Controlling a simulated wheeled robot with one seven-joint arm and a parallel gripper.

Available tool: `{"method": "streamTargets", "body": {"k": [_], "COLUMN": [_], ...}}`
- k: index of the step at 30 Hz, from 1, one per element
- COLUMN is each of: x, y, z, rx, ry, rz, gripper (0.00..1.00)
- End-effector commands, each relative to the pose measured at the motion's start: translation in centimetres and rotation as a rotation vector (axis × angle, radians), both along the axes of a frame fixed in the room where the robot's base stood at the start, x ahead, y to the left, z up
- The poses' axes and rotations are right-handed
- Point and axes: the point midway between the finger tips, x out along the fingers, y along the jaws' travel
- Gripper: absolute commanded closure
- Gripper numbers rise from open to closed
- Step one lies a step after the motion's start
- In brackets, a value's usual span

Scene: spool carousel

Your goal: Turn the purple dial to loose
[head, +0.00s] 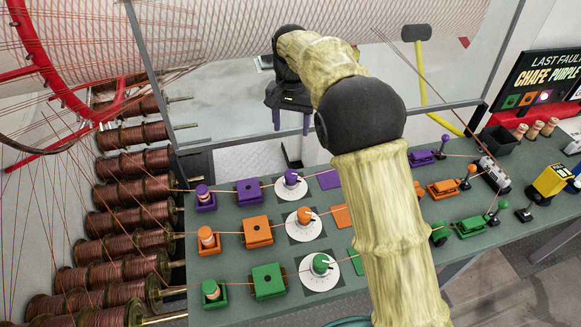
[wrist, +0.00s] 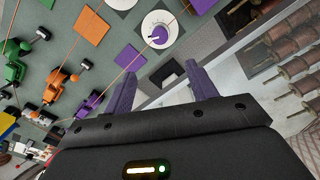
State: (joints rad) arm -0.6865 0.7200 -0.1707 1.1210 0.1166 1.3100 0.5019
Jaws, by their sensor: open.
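The purple dial (head: 291,177) is a purple knob on a round white disc, in the back row of the green table. In the wrist view the purple dial (wrist: 159,34) shows beyond my fingertips, near the top centre. The marks on its disc are too small to read, so I cannot tell its setting. My gripper (head: 291,131) has two purple fingers pointing down, apart and empty. It hangs behind the dial and touches nothing that I can see. In the wrist view my gripper (wrist: 161,70) is spread with nothing between the fingers.
An orange dial (head: 304,214) and a green dial (head: 320,263) stand in front of the purple one. A purple block (head: 249,191) and a purple spool (head: 203,193) are to its left, with thread running across. A metal frame post (head: 152,75) and copper spools (head: 132,191) stand left.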

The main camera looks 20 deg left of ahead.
Motion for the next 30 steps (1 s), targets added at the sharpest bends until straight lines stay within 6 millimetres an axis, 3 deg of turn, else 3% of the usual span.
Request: {"method": "streamTargets", "body": {"k": [14, 20, 30], "x": [0.0, -0.1, -0.1], "y": [0.1, 0.1, 0.1], "z": [-0.6, -3.1, -9.1], "rx": [-0.002, -0.003, -0.003], "ry": [0.002, 0.003, 0.002], "rz": [0.001, 0.001, 0.001], "gripper": [0.43, 0.43, 0.43]}}
